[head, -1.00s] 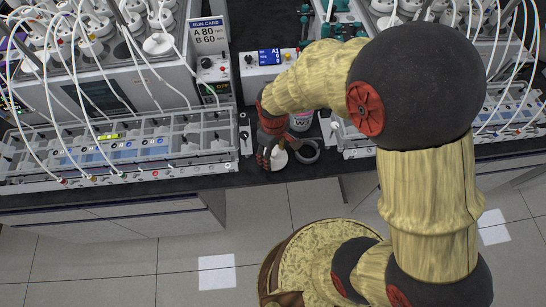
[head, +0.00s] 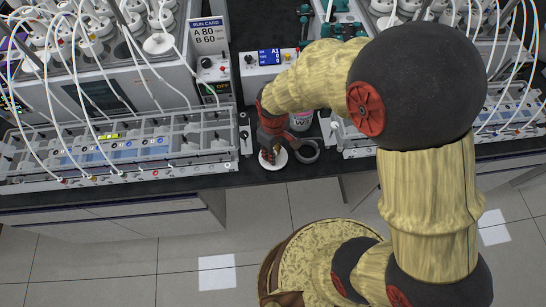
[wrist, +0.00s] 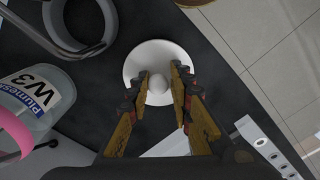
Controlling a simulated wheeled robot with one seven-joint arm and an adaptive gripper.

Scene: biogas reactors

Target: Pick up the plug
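The plug is a white round disc with a small knob in its middle. It lies flat on the dark bench top in the wrist view (wrist: 158,52) and near the bench's front edge in the head view (head: 280,162). My gripper (wrist: 160,74) is open, with one finger on each side of the knob and a visible gap on both sides. In the head view my gripper (head: 268,156) points down over the disc and hides part of it.
A dark ring-shaped holder (head: 308,152) stands just right of the plug. A labelled W3 bottle with a pink band (wrist: 35,95) is close by. A metal rail rack (head: 200,150) lies to the left, and a control box (head: 268,68) stands behind. The bench edge is in front.

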